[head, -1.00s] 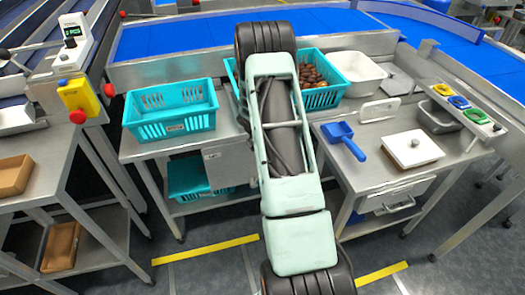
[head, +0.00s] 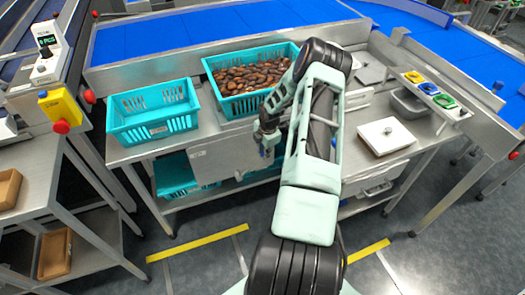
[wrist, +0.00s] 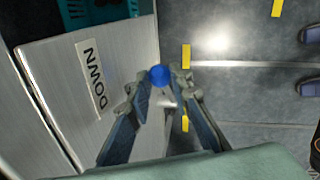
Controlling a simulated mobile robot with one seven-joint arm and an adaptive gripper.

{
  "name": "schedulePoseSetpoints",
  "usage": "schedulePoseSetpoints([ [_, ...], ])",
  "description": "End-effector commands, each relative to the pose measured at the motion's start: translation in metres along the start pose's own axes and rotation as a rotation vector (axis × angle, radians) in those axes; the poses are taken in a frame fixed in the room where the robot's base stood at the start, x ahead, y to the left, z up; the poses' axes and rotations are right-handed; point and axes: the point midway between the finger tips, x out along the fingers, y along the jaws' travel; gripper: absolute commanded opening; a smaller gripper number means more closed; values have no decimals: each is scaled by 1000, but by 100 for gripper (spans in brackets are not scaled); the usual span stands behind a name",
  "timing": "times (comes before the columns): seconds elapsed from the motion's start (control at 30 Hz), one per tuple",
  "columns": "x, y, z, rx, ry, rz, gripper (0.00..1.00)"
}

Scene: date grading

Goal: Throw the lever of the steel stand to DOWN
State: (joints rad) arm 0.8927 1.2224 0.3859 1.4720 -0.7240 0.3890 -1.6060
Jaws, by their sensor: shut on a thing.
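The steel stand's panel (wrist: 65,85) fills the left of the wrist view, with a DOWN label (wrist: 92,80) on its face. The same panel shows in the head view (head: 225,158) below the table's front edge. The lever's round blue knob (wrist: 158,75) sits between the fingertips of my gripper (wrist: 160,88), beside the panel. A pale piece of the lever shows between the fingers below the knob. My gripper is shut on the knob. In the head view my gripper (head: 267,140) is at the panel's right side, and the knob is too small to make out.
A teal crate of dates (head: 209,97) and an empty teal crate (head: 155,127) stand on the table. Another teal crate (head: 180,178) is on the shelf below. The floor in front is clear.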

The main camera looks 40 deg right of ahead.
Motion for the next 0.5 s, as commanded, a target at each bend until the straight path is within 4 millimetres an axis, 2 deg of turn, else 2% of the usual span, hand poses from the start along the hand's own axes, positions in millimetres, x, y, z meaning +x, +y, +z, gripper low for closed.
schedulePoseSetpoints([
  [0.33,2,-2,0,2,2,-1,0],
  [0.37,2,-2,0,2,2,-1,20],
  [0.43,2,-2,0,2,2,-2,27],
  [0.5,2,-2,0,2,2,-1,27],
])
